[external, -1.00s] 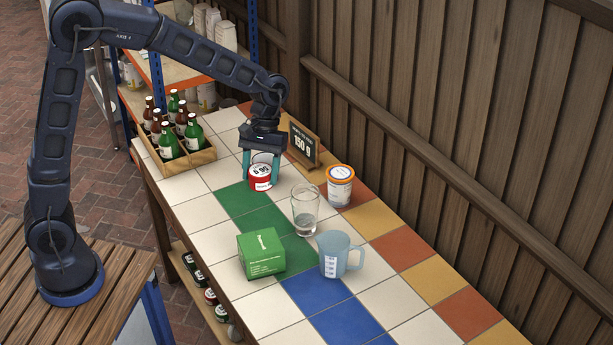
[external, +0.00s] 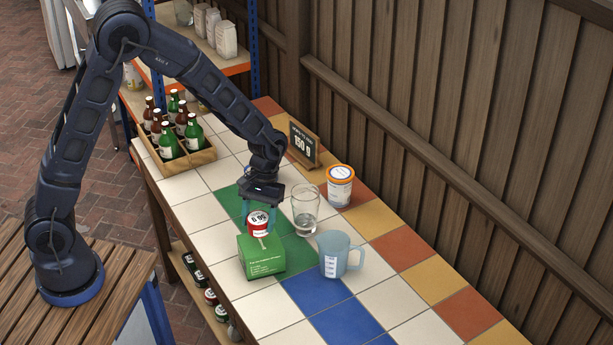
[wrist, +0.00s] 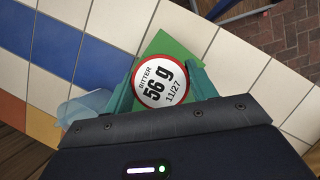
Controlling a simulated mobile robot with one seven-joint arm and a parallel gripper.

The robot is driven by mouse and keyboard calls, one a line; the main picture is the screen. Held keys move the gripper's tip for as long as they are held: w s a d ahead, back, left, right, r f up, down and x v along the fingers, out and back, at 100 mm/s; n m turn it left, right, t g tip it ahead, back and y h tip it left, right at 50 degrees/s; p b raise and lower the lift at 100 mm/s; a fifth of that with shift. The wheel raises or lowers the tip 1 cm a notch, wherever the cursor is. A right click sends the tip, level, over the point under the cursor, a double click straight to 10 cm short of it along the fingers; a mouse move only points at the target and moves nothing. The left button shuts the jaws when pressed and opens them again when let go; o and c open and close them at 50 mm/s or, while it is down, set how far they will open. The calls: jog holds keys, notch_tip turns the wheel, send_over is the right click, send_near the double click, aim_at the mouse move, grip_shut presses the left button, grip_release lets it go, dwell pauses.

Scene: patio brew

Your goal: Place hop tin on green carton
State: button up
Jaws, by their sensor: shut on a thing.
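The hop tin (external: 258,223) is a small red and white tin. Its round lid (wrist: 160,82) reads "BITTER 56 g 11/27" in the wrist view. My gripper (external: 260,216) is shut on it, with one teal finger on each side. The tin is upright, over the top of the green carton (external: 263,262). I cannot tell whether its base touches the carton. In the wrist view a corner of the green carton (wrist: 165,45) shows beyond the tin; the rest is hidden by the tin and my gripper.
A glass (external: 305,212) and a blue measuring jug (external: 338,256) stand close to the right of the carton. An orange-lidded tub (external: 340,187), a "150 g" sign (external: 303,145) and a bottle crate (external: 190,160) stand farther back. Tiles in front are clear.

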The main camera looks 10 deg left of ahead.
aim_at(260, 230)
jog(key=shift+f, duration=2.15)
jog(key=shift+f, duration=0.1)
jog(key=o, duration=1)
jog(key=v, duration=1.2)
jog(key=shift+r, duration=0.25)
